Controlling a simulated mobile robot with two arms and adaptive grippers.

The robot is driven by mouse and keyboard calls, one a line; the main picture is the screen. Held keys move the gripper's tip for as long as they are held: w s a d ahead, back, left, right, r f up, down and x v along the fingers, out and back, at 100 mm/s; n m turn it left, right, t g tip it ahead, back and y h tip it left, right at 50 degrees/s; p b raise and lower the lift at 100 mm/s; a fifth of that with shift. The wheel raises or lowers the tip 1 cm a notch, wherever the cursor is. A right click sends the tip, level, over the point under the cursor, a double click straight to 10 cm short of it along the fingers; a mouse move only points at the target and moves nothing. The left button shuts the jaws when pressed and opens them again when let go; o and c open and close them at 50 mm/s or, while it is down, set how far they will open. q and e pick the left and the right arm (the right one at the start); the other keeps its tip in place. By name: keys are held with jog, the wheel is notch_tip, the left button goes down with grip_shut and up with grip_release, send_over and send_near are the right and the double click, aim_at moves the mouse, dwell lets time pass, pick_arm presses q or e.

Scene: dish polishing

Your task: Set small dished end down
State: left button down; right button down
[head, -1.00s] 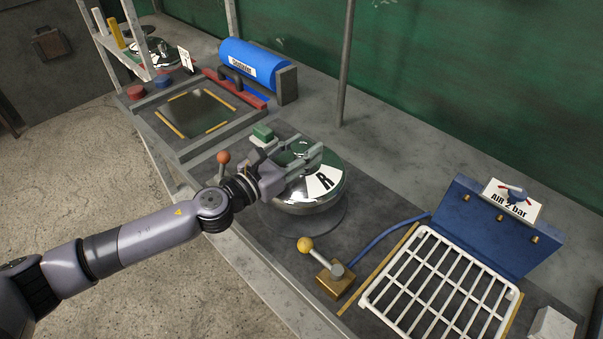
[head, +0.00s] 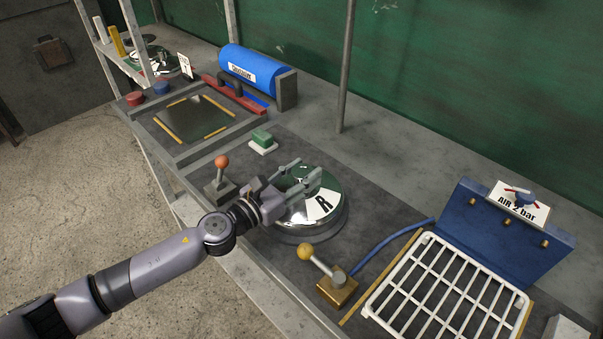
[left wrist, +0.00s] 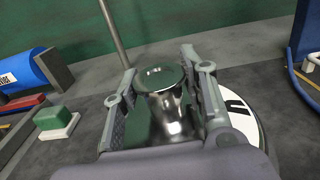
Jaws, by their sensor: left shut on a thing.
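The small dished end (head: 325,204) is a shiny, mirror-like dish with a white label patch marked R. It sits low over the dark round base (head: 312,240) on the bench, looks level, and appears to rest on it; the contact line is hard to make out. My left gripper (head: 305,181) is shut on the dished end's raised metal neck. In the left wrist view the neck (left wrist: 168,100) stands between the two fingers, and part of the white label (left wrist: 245,116) shows to the right. My right gripper is not in view.
A yellow-knobbed lever (head: 306,252) stands in front and an orange-knobbed lever (head: 221,162) to the left. A green block (head: 262,137) lies behind. A white rack (head: 440,290) and a blue air panel (head: 510,225) are at right. A framed tray (head: 195,118) is at back left.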

pick_arm(q)
jog(key=c, duration=1)
grip_release()
jog(key=shift+r, duration=0.15)
jog(key=b+v, duration=0.2)
jog(key=v, duration=0.9)
jog(key=shift+s+a+b, duration=0.1)
jog(key=shift+s+b, duration=0.05)
jog(key=shift+b, duration=0.25)
jog(key=shift+s+a, duration=0.25)
